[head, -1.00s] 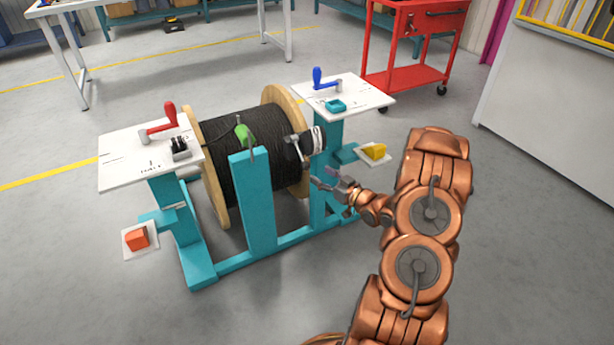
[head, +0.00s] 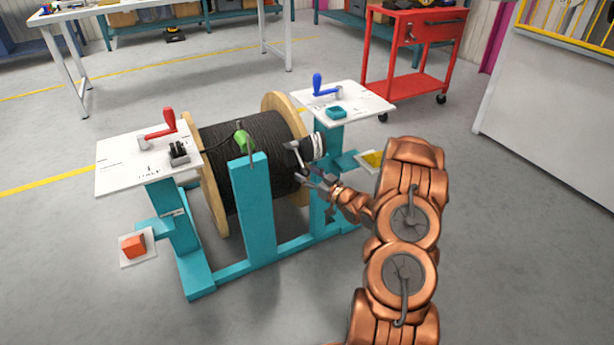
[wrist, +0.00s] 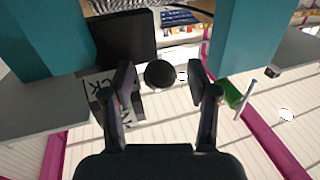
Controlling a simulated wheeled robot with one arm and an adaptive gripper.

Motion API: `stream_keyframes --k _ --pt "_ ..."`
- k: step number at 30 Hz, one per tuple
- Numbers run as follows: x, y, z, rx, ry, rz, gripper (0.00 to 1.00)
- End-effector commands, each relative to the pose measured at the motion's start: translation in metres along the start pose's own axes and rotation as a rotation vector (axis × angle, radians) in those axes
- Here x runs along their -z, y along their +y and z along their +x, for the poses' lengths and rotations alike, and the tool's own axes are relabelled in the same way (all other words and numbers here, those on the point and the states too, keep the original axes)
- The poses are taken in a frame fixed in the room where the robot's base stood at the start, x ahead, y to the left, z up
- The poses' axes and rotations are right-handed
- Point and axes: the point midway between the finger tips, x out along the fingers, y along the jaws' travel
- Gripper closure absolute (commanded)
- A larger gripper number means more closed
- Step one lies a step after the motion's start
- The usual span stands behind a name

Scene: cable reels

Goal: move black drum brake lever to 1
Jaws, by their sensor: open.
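The cable reel (head: 250,150) is wound with black cable between wooden flanges on a teal stand. A grey lever (head: 293,147) shows at its right end beside a white coil; I take it for the drum brake lever. My gripper (head: 313,184) is open at the reel's right side, just below this lever. In the wrist view, a round black knob (wrist: 160,74) appears between the open fingers of my gripper (wrist: 160,80), with no visible contact. A dark plate with partly hidden white lettering (wrist: 97,87) lies behind the left finger. The 1 mark for this lever cannot be made out.
A red crank (head: 168,125) stands on the left white panel and a blue crank (head: 318,84) on the right one. A teal post (head: 252,210) stands before the reel. An orange block (head: 133,246) sits at lower left. A red cart (head: 415,50) stands behind.

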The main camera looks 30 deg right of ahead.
Motion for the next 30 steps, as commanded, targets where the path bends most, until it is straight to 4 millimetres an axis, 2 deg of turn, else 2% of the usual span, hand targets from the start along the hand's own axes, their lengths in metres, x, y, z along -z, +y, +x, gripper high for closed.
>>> stream_keyframes --k 9,26,30 --pt "0.0002 -0.0002 0.0023 0.000 0.000 0.000 0.41" --pt "0.0004 0.0001 0.0021 0.000 0.001 0.000 0.98" --pt "0.0004 0.0001 0.0021 -0.001 0.001 0.000 1.00"
